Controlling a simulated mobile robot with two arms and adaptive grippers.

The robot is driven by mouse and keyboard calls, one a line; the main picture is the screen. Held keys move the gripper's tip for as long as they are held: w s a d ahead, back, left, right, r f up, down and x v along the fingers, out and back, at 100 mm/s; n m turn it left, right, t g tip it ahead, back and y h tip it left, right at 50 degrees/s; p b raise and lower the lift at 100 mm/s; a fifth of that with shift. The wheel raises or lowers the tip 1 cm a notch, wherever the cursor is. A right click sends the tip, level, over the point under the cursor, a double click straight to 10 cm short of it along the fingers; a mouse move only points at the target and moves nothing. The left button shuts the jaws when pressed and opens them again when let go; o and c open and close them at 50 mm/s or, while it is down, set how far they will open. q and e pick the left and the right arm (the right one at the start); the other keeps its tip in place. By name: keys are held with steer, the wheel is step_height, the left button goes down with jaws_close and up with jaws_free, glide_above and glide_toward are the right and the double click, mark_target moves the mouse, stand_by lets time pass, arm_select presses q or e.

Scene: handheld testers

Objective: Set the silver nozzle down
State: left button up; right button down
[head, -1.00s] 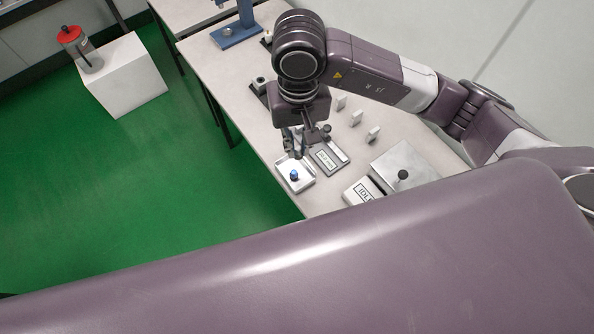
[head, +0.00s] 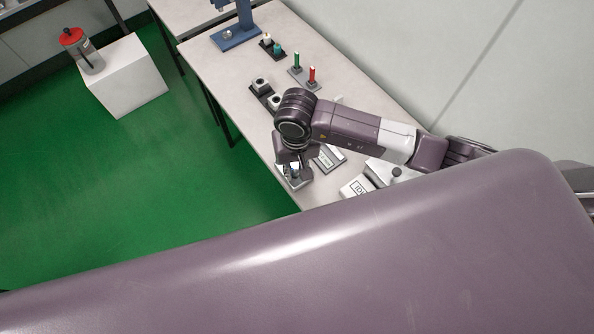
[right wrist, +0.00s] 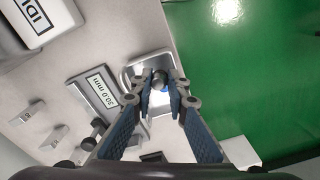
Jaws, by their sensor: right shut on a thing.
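My right gripper (head: 293,172) is low over the small pale tray near the table's front edge. In the right wrist view its fingers (right wrist: 162,88) are shut on the silver nozzle (right wrist: 159,79), a small grey rounded piece between the tips. The tray (right wrist: 129,76) lies beneath the fingertips, and something blue shows beside the nozzle there. The fingers hide much of the tray, and I cannot tell whether the nozzle touches it. In the head view the gripper covers the nozzle. My left gripper is not in view.
A gauge with a "50.0 mm" display (right wrist: 99,91) lies beside the tray. A white box with an "IDL" label (head: 357,187) stands to the right. Red and green upright pieces (head: 304,72) stand farther back. Green floor lies beyond the table edge.

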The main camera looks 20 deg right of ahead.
mark_target(296, 171)
steer(key=c, duration=2.2)
jaws_free()
steer(key=shift+s+d+f, duration=0.2)
steer(key=shift+s+f, duration=0.25)
steer(key=shift+f, duration=0.3)
steer(key=shift+w+g, duration=0.3)
steer(key=shift+w, duration=0.1)
steer(key=shift+s+r, duration=0.1)
steer(key=shift+r, duration=0.05)
steer(key=shift+a, duration=0.1)
steer(key=shift+w+r, duration=0.2)
steer(key=shift+r, duration=0.3)
step_height(296, 171, up, 10)
steer(key=b, duration=0.3)
steer(key=shift+r, duration=0.2)
steer(key=shift+s+r, duration=0.1)
steer(key=shift+r, duration=0.3)
steer(key=shift+f, duration=0.1)
